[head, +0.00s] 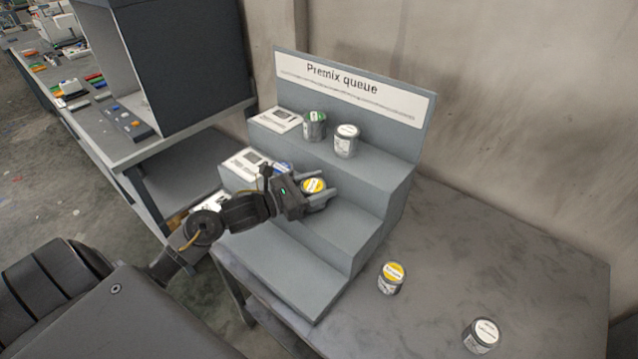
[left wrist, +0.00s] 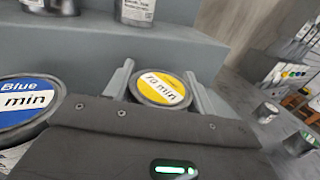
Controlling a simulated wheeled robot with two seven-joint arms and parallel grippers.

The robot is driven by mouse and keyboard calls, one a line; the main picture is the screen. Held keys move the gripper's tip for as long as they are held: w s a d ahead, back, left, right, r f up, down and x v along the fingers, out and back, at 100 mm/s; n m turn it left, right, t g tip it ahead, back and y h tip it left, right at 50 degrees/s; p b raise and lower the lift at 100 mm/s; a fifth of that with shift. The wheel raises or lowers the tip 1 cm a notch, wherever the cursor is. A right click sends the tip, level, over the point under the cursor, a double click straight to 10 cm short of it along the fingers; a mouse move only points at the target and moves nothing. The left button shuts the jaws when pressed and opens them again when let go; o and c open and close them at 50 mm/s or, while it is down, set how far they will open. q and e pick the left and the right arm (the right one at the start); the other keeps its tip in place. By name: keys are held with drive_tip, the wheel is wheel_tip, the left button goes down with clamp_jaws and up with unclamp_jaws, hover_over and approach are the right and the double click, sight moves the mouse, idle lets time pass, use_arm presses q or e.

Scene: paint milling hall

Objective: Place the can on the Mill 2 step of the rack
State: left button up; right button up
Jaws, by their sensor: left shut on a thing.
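A can with a yellow lid (head: 313,186) is between the fingers of my left gripper (head: 318,193), which is shut on it at the middle step of the rack (head: 352,232). In the left wrist view the yellow lid (left wrist: 160,88) shows between the two fingers, with "10 min" apparently written on it. I cannot tell whether the can touches the step. A blue-lidded can (head: 283,168) stands close beside it on the left, marked "Blue" and "min" in the left wrist view (left wrist: 25,102). The card on the middle step (head: 247,162) is too small to read. My right gripper is not in view.
A green-lidded can (head: 315,125) and a white-lidded can (head: 347,141) stand on the top step. Another yellow-lidded can (head: 391,278) and a white-lidded can (head: 481,335) stand on the grey table (head: 540,265). The bottom step's right part (head: 290,272) is bare.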

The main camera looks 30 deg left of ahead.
use_arm(q)
drive_tip(key=shift+f, duration=0.15)
drive_tip(key=o, duration=1.1)
drive_tip(key=shift+r, duration=0.2)
drive_tip(key=b+v, duration=0.4)
drive_tip(key=v, duration=0.8)
drive_tip(key=shift+w, duration=0.1)
